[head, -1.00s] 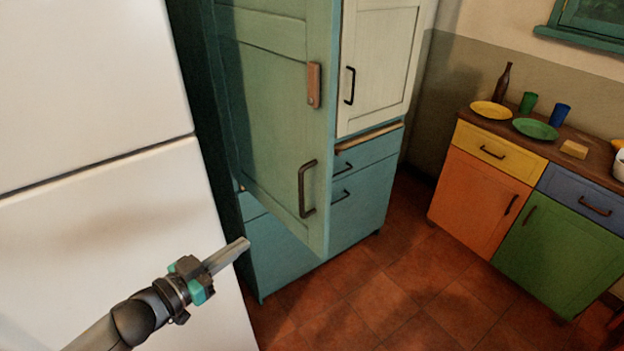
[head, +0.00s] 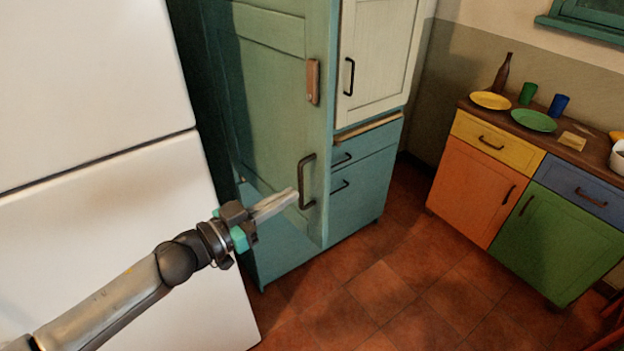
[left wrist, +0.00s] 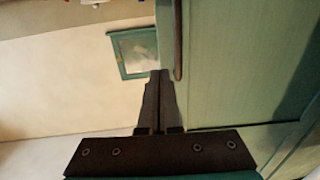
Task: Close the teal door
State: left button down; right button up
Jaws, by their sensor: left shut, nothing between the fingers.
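The teal door (head: 262,110) is the tall green-teal panel of the cabinet in the head view. It stands ajar, with its lower corner out in front of the cabinet's lower part. Its dark bar handle (head: 302,184) is near the right edge, below a brown latch piece (head: 313,82). My left gripper (head: 294,194) is shut and empty, its tips by the handle; contact cannot be told. In the left wrist view the shut fingers (left wrist: 159,76) point along the door (left wrist: 235,65), just left of its face, and the dark handle (left wrist: 178,40) is beyond the tips. My right gripper is out of view.
A white fridge-like unit (head: 100,220) stands close on the left, behind my left arm. The cabinet has a cream door (head: 378,55) and teal drawers (head: 365,155) on the right. A colourful counter (head: 470,185) with dishes stands farther right. Tiled floor (head: 410,275) is clear between.

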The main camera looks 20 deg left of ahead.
aim_at(324, 175)
pick_arm(q)
jog(key=shift+p+x, duration=0.35)
jog(key=shift+x, duration=3.2)
jog(key=shift+w, duration=0.1)
